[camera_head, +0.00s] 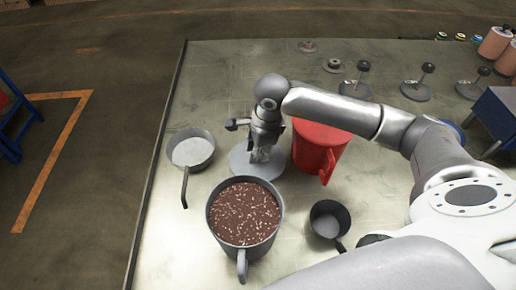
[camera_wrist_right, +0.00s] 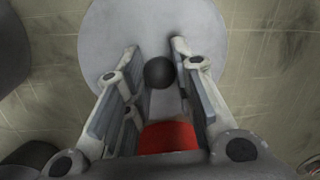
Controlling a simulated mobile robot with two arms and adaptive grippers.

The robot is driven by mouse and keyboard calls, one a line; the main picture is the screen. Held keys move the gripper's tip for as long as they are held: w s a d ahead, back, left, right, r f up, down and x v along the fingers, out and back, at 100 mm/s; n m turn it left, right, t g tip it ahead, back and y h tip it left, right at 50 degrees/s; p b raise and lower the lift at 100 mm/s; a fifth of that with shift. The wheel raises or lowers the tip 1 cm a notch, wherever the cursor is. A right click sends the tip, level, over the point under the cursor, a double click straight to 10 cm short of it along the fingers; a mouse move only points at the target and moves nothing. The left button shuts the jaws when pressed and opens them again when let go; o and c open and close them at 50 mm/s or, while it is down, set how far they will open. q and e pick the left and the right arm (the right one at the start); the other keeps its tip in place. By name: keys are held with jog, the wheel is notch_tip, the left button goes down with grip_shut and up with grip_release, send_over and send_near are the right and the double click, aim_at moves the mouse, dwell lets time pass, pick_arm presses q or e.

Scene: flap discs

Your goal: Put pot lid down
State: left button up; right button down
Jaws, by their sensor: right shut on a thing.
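The pot lid (camera_head: 243,163) is a flat grey disc under my right gripper (camera_head: 263,148), left of the red mug. In the right wrist view the lid (camera_wrist_right: 115,35) is a pale round disc with a dark ball knob (camera_wrist_right: 159,73). The right gripper's fingers (camera_wrist_right: 157,62) stand on both sides of the knob and are shut on the lid's handle. The lid looks level; I cannot tell whether it touches the table. A grey pot (camera_head: 243,252) with brown speckled contents stands just in front of the lid. My left gripper is not in view.
A red mug (camera_head: 318,150) stands close right of the lid. A small pan (camera_head: 192,152) is at the left, a dark cup (camera_head: 329,220) at the front right. Several knobbed discs (camera_head: 355,89) line the back right. The table (camera_head: 235,85) is clear at the back left.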

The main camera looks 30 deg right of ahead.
aim_at(263, 163)
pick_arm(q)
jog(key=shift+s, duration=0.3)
pick_arm(e)
jog(key=shift+f, duration=0.3)
jog(key=shift+f, duration=0.15)
jog(key=c, duration=1.2)
grip_release()
jog(key=shift+c, duration=0.2)
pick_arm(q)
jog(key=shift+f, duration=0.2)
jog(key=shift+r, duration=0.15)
pick_arm(e)
jog(key=shift+r, duration=0.3)
pick_arm(q)
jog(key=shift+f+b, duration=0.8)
jog(key=shift+b, duration=0.1)
pick_arm(e)
notch_tip(263, 163, up, 12)
jog(key=s, duration=0.2)
jog(key=shift+d+f, duration=0.2)
jog(key=shift+d, duration=0.15)
